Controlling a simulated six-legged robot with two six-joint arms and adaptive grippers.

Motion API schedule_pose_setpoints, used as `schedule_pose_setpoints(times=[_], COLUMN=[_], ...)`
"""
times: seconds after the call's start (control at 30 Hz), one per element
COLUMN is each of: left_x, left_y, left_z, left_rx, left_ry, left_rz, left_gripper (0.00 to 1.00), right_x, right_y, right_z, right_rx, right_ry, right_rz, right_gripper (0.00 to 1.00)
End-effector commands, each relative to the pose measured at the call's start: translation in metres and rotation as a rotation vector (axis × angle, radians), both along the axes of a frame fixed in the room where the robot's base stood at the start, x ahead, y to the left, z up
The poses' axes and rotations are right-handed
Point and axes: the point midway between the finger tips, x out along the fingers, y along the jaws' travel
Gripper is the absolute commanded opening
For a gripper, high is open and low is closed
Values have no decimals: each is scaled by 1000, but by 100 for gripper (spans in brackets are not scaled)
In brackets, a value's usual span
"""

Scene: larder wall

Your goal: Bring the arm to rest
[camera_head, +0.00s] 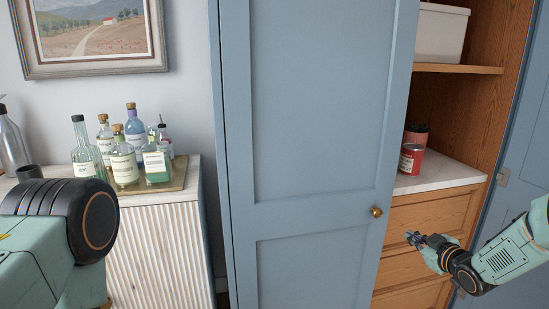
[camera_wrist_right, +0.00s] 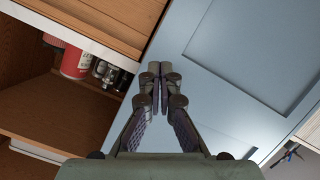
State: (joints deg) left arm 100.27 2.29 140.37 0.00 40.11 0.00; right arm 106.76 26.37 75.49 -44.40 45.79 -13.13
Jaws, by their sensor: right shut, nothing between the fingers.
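My right gripper (camera_head: 415,239) is in the head view at the lower right, in front of the wooden drawers and to the right of the blue door's brass knob. It is shut and empty, and apart from the knob. In the right wrist view, the shut fingers (camera_wrist_right: 153,88) meet at the centre with nothing between them. The blue door (camera_head: 315,130) fills the middle of the head view and stands partly open, with the larder's inside showing on its right. My left gripper is not in view.
A red can (camera_head: 411,158) stands on the white larder counter (camera_head: 440,172). A white box (camera_head: 441,32) sits on the wooden shelf (camera_head: 458,69) above. Several bottles (camera_head: 124,160) stand on a tray on the left cabinet (camera_head: 165,250). A framed picture (camera_head: 95,68) hangs above them.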

Motion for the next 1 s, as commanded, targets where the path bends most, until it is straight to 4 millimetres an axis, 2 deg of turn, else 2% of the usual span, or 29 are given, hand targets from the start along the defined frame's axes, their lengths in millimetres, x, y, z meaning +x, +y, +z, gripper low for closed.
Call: schedule_pose_setpoints(times=[0.03, 0.17, 0.2, 0.37, 0.5, 0.63, 0.8, 0.9, 1.0], left_x=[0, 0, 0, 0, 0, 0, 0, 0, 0], left_y=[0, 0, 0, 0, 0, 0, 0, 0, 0], left_z=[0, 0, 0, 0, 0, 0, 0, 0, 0], left_rx=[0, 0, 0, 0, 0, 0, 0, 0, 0], left_ry=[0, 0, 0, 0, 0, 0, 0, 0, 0], left_rz=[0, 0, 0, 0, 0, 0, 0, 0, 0], left_gripper=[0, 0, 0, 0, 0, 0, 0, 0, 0], right_x=[-19, -73, -91, -175, -258, -341, -444, -490, -519], right_y=[17, 51, 61, 96, 120, 137, 149, 152, 154], right_z=[-27, -84, -100, -152, -183, -198, -196, -188, -182], right_rx=[69, 215, 252, 361, 410, 415, 365, 317, 276], right_ry=[76, 264, 321, 549, 742, 918, 1121, 1209, 1266], right_rz=[-27, -116, -144, -265, -375, -477, -587, -617, -613], right_gripper=[0, 0, 0, 0, 0, 0, 0, 0, 0])
